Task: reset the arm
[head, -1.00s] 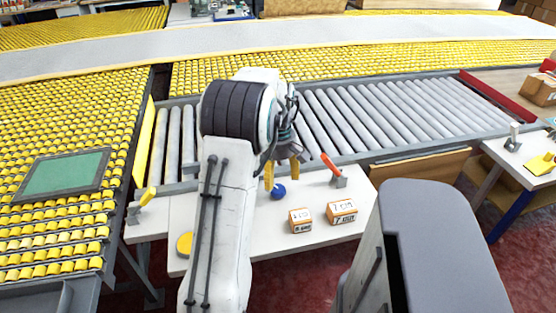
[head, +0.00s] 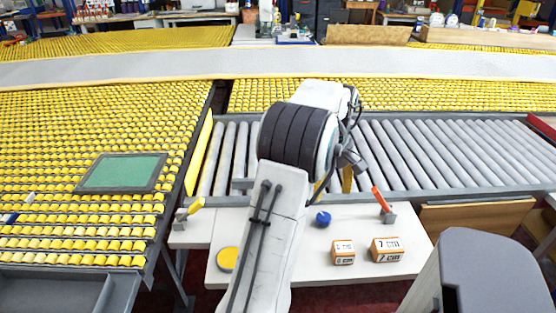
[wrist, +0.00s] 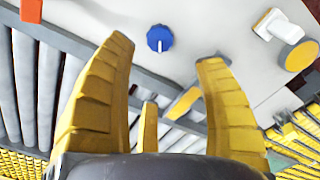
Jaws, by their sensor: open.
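My arm reaches out over a white table (head: 300,282) in the head view. My gripper (head: 347,180) is partly hidden behind the wrist there, with yellow fingers showing. In the wrist view my gripper (wrist: 165,80) has its yellow fingers spread wide, with nothing between them. A blue round knob (head: 322,218) sits on the table, below and left of the gripper in the head view. The blue knob (wrist: 160,38) also shows beyond the fingertips in the wrist view, apart from them.
Two small orange-and-white boxes (head: 343,252) (head: 386,249), a yellow disc (head: 228,259), a red lever (head: 381,199) and a yellow lever (head: 190,209) are around the table. A grey roller conveyor (head: 440,160) runs behind it. A green panel (head: 122,172) lies on yellow rollers at left.

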